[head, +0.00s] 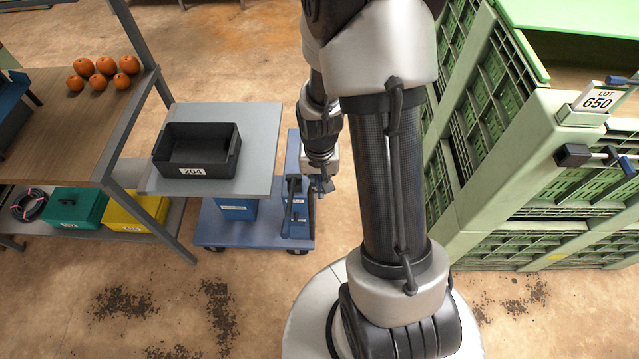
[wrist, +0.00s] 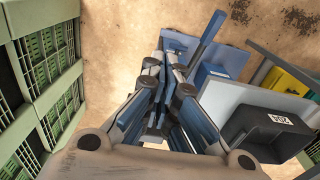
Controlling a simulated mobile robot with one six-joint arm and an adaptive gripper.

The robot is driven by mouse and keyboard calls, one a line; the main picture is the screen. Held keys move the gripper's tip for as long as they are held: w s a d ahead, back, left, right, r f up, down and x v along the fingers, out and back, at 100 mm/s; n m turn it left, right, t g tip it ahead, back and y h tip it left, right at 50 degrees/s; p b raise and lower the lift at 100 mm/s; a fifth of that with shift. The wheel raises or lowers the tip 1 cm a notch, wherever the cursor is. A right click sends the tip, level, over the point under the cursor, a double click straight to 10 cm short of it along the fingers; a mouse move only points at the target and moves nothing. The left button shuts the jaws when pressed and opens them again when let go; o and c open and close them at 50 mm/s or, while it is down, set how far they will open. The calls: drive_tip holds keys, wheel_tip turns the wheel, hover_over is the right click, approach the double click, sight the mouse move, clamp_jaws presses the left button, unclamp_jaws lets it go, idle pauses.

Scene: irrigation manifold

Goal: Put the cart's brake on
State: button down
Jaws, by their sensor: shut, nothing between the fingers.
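The cart has a blue base deck (head: 222,231) on casters and a grey upper top (head: 258,125). A dark lever (head: 291,197) stands at the right side of the blue deck; a long dark-blue bar, likely this lever, shows in the wrist view (wrist: 208,36). My gripper (head: 325,184) is shut and empty, low beside the lever on its right. In the wrist view my gripper (wrist: 166,58) points toward the deck, close to the bar's base. I cannot tell whether it touches the lever. My arm hides part of the area.
A black bin (head: 197,164) marked 204 sits on the cart's top, above a blue box (head: 236,209). Left is a bench (head: 70,140) with several oranges, and green (head: 76,207) and yellow (head: 134,209) boxes below. Green crates (head: 480,190) stand right. Floor in front is clear.

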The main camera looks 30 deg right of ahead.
drive_tip(key=r+p, duration=0.1)
drive_tip(key=r, duration=0.1)
drive_tip(key=r+p, duration=0.2)
drive_tip(key=r, duration=0.1)
drive_tip(key=shift+w, duration=0.2)
drive_tip(key=s+a+r+p, duration=0.1)
drive_tip(key=s+a+r, duration=0.2)
drive_tip(key=s, duration=0.3)
drive_tip(key=shift+s+a+r+p, duration=0.3)
drive_tip(key=shift+s+a+r, duration=0.1)
drive_tip(key=shift+a, duration=0.3)
drive_tip(key=s+a+r+n+t+b, duration=0.2)
drive_tip(key=s+a+r+n, duration=0.1)
drive_tip(key=r, duration=0.7)
drive_tip(key=s+a+r+n+t+b, duration=0.1)
drive_tip(key=s+a+r+n+t, duration=0.1)
drive_tip(key=r, duration=0.8)
drive_tip(key=shift+s+a+n+b, duration=0.35)
drive_tip(key=shift+s+a+n, duration=0.3)
drive_tip(key=shift+s+n, duration=0.3)
